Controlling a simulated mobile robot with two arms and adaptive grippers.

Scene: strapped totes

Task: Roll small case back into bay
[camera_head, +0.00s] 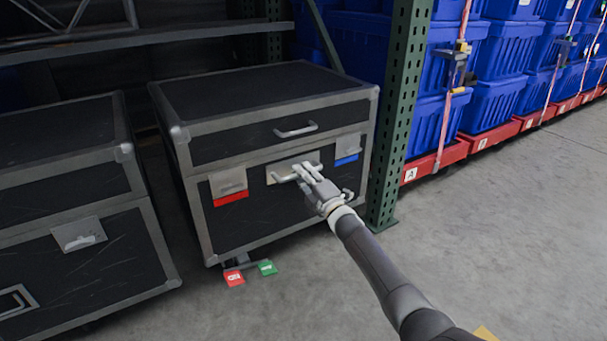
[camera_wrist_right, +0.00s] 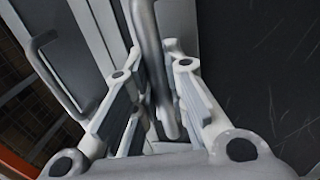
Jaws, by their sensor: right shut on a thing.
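The small case (camera_head: 262,160) is black with metal edges and stands in the rack bay beside a green upright. Its front carries an upper handle (camera_head: 296,130), a latch with a red strip (camera_head: 229,187), a latch with a blue strip (camera_head: 348,151) and a lower handle plate. My right gripper (camera_head: 309,172) is at the lower front handle. In the right wrist view a grey handle bar (camera_wrist_right: 153,60) runs between the fingers, and the gripper is shut on it. The fingers hide part of this handle in the head view. My left gripper is not in view.
A larger black case (camera_head: 80,215) stands to the left, a narrow gap away. The green rack upright (camera_head: 400,110) stands close on the right. Red (camera_head: 234,277) and green (camera_head: 267,267) pedals lie at the case's foot. Blue totes (camera_head: 497,105) sit on red bases beyond. The floor in front is clear.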

